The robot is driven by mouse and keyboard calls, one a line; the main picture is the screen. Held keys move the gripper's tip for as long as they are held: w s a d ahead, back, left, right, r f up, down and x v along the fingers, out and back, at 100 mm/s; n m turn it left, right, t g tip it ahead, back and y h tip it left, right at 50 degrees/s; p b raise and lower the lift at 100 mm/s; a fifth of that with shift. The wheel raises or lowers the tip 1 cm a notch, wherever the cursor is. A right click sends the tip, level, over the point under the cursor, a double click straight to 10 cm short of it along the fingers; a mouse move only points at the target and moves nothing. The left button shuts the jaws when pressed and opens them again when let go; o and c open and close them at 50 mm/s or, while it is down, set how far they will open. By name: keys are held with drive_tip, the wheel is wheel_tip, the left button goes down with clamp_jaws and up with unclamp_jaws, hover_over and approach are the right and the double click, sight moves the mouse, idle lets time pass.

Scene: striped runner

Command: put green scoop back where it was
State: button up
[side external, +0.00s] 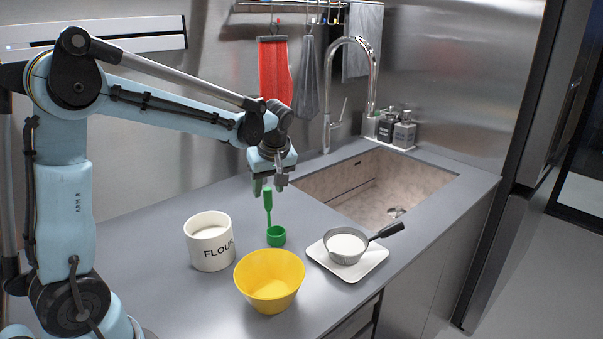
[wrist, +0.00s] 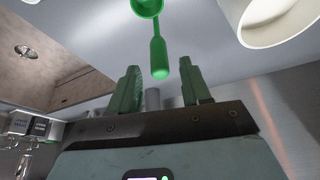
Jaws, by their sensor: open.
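The green scoop (side external: 276,236) stands on the grey counter with its cup down and its handle (side external: 268,202) pointing up. It also shows in the wrist view (wrist: 158,50), cup at the top edge and handle end toward my fingers. My gripper (side external: 269,187) is open above the scoop, and it also shows in the wrist view (wrist: 160,67) with its two green fingers apart. The handle's end lines up between the fingertips; I cannot tell how deep it sits between them. Neither finger visibly touches it.
A white FLOUR canister (side external: 211,253) stands left of the scoop, and a yellow bowl (side external: 265,298) stands in front. A grey sieve (side external: 346,258) with white powder rests on a white plate (side external: 371,268) to the right. The sink (side external: 380,185) and faucet (side external: 322,130) lie behind.

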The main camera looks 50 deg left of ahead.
drive_tip(key=w+v, duration=0.1)
drive_tip(key=v, duration=0.7)
drive_tip(key=s+d+f+m+t+h, duration=0.4)
drive_tip(key=s+d+f+m+t, duration=0.2)
drive_tip(key=s+d+m, duration=0.6)
drive_tip(key=m, duration=0.3)
